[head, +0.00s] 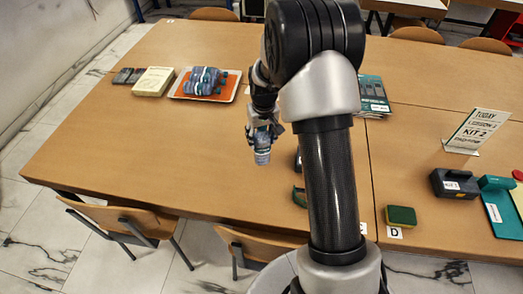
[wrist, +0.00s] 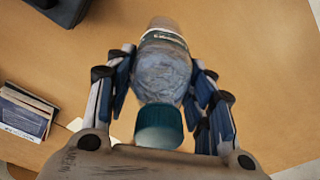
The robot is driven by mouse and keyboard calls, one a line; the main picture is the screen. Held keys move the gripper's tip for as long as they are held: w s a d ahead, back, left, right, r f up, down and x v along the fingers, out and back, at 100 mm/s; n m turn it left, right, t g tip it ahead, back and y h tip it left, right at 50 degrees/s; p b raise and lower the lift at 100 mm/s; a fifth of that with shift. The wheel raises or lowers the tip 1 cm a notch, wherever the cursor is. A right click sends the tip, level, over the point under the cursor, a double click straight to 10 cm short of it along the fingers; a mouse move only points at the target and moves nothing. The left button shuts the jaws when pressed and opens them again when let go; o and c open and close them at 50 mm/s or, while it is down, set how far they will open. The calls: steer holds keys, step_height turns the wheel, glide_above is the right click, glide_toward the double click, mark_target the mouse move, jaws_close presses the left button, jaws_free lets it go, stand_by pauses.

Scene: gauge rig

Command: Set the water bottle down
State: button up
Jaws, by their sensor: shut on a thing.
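The water bottle (head: 262,156) is small, with a bluish body, and hangs below my gripper (head: 265,132) over the left part of the wooden table (head: 130,150). In the wrist view the bottle (wrist: 162,70) lies between both fingers of my gripper (wrist: 163,78), which press on its sides. Its teal cap points toward the wrist and its pale end points away. Whether its lower end touches the table I cannot tell. My arm hides part of the table behind and to the right.
An orange-and-white tray (head: 176,94) holds blue items, beside a cream book (head: 153,81). A green-and-yellow sponge (head: 401,216), a black box (head: 455,184) and a sign (head: 478,130) stand right. Chairs (head: 125,226) line the front edge. The table left of my gripper is clear.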

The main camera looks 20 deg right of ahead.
mark_target(262, 147)
steer(key=shift+f+b, duration=0.7)
steer(key=shift+f, duration=1.95)
steer(key=shift+f, duration=0.15)
steer(key=o, duration=1.3)
